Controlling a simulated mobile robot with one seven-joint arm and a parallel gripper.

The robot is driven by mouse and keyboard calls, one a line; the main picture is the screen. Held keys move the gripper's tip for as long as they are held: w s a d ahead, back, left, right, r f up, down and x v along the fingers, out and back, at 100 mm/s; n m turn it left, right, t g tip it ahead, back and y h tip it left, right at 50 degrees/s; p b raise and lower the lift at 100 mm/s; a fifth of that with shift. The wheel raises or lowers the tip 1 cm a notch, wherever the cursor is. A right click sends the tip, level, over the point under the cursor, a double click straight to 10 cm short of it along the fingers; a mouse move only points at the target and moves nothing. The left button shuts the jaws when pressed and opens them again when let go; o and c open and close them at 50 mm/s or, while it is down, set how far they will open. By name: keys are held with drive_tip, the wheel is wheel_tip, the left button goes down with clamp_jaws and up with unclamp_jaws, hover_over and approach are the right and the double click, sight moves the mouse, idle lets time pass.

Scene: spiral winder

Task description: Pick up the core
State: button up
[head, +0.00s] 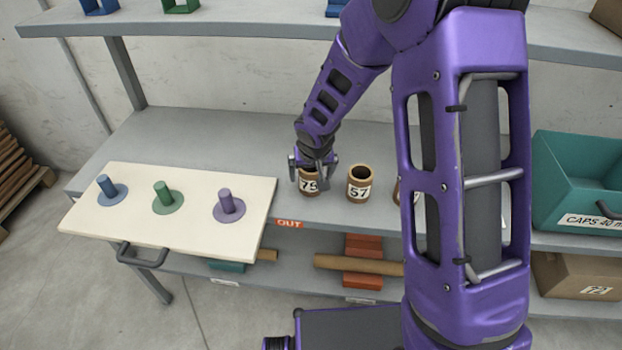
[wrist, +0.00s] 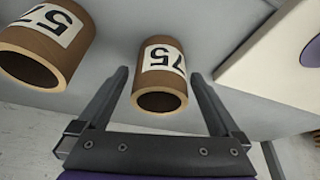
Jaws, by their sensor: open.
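A brown cardboard core (head: 309,184) with a white label reading 75 stands upright on the grey shelf. In the wrist view this core (wrist: 160,88) shows its open end between my two fingers. My gripper (head: 311,168) is over it from above, with one finger on each side. In the wrist view my gripper (wrist: 159,76) is open, and gaps show between the fingers and the core. A second core (head: 360,184) labelled 57 stands to the right and also shows in the wrist view (wrist: 45,45). A third core is mostly hidden behind my arm.
A cream board (head: 130,232) with blue (head: 108,187), green (head: 163,195) and purple (head: 226,201) pegs lies on the left. An orange OUT label (head: 289,224) marks the shelf edge. A teal bin (head: 575,180) stands on the right. The shelf behind the core is bare.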

drive_tip(key=shift+w+f, duration=0.15)
drive_tip(key=shift+f, duration=0.1)
drive_tip(key=c, duration=1.3)
